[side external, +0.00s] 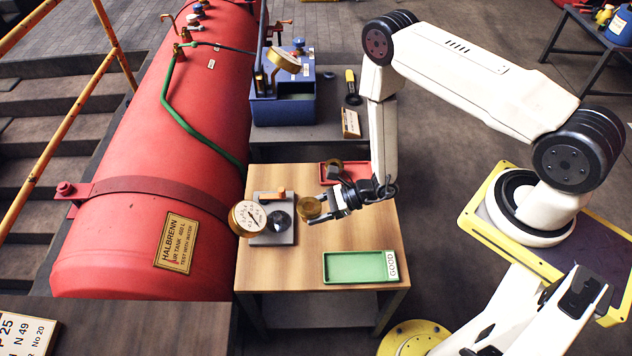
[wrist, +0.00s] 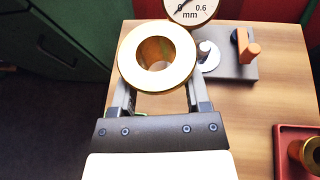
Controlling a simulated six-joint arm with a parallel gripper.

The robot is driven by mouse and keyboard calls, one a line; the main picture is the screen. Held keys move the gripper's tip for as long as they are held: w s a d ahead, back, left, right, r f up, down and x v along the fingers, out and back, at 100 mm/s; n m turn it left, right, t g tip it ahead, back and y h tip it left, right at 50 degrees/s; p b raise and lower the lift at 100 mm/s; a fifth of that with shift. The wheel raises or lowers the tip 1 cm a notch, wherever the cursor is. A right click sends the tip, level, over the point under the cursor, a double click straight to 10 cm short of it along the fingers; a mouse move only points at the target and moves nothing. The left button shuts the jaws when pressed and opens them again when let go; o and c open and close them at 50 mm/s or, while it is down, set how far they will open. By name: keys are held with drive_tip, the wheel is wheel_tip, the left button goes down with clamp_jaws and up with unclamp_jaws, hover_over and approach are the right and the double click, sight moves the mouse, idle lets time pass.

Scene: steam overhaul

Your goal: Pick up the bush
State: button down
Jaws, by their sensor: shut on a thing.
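The bush (wrist: 155,48), a thick brass ring with a wide bore, is held between the fingers of my gripper (side external: 327,207). In the side external view the bush (side external: 309,207) is above the wooden table, left of my wrist and close to the dial gauge (side external: 249,217). In the wrist view my gripper's two fingers lie on either side of it, their tips partly hidden under its rim. A second brass bush (wrist: 311,153) sits in the red tray (wrist: 283,140) at the right edge of the wrist view.
The gauge stands on a grey plate (side external: 262,238) with an orange-handled part. A green tray labelled GOOD (side external: 358,268) lies at the table's front right. The red tank (side external: 150,170) borders the table on the left. A blue case (side external: 262,108) stands behind.

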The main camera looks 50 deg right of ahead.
drive_tip(key=shift+s+d+r, duration=0.2)
drive_tip(key=shift+s+r, duration=0.15)
drive_tip(key=shift+s, duration=0.4)
drive_tip(key=shift+s+d+r, duration=0.15)
drive_tip(key=shift+s+r, duration=0.2)
drive_tip(key=shift+s, duration=0.4)
drive_tip(key=w+d+r+m+t+h, duration=0.1)
drive_tip(key=w+d+r, duration=0.2)
drive_tip(key=r, duration=0.5)
drive_tip(key=w+d+r+m+t+h, duration=0.1)
drive_tip(key=w+d+r+m+h, duration=0.1)
drive_tip(key=r, duration=0.7)
drive_tip(key=w+d+r+m+t+h, duration=0.1)
drive_tip(key=w+d+r, duration=0.3)
drive_tip(key=r, duration=0.5)
drive_tip(key=shift+w+d+r+m+t, duration=0.25)
drive_tip(key=shift+w+d+m+t, duration=0.2)
drive_tip(key=shift+w, duration=0.25)
wheel_tip(320, 180, up, 10)
drive_tip(key=w+m+t+h, duration=0.1)
drive_tip(key=w+m+h, duration=0.1)
drive_tip(key=h, duration=0.1)
drive_tip(key=shift+r, duration=0.15)
